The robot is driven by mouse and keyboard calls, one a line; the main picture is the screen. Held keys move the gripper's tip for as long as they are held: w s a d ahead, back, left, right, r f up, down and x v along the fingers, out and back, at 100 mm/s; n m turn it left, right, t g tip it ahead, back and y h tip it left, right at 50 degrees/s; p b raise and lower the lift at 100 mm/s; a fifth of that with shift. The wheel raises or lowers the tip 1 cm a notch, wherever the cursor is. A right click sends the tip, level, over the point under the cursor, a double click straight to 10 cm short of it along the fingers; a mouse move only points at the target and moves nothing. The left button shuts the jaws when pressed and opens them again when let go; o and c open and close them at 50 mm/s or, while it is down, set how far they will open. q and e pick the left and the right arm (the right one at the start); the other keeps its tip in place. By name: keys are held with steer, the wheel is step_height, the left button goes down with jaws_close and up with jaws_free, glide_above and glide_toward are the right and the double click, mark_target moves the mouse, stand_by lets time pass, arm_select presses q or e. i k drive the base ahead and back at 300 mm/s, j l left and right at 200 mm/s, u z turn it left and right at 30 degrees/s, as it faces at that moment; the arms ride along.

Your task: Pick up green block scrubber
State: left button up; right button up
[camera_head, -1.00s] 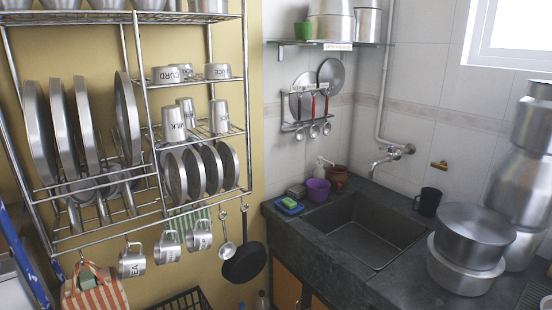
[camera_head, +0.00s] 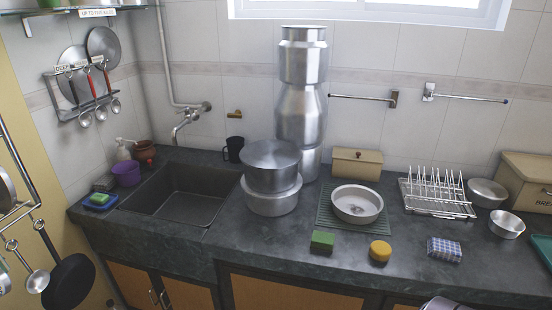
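A green block scrubber (camera_head: 322,241) lies on the dark stone counter, near its front edge. It is just in front of a green ribbed mat and left of a round yellow sponge (camera_head: 380,251). A second green-topped scrubber sits in a blue dish (camera_head: 100,201) at the left corner of the sink. Neither of my grippers is in view.
Stacked steel pots (camera_head: 271,178) and tall steel canisters (camera_head: 301,110) stand left of the scrubber, beside the sink (camera_head: 180,194). A steel bowl (camera_head: 357,204) is behind it on the mat. A folded checked cloth (camera_head: 444,250) and a dish rack (camera_head: 437,195) are to the right.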

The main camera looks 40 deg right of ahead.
mark_target(323, 242)
steer(key=z, duration=1.75)
steer(key=u, duration=1.6)
steer(key=z, duration=1.1)
steer(key=i+l+u, duration=0.15)
steer(key=l, duration=0.25)
steer(key=i+l+u, duration=0.2)
steer(key=l, duration=0.15)
steer(key=l+u, duration=0.15)
steer(key=l, duration=0.25)
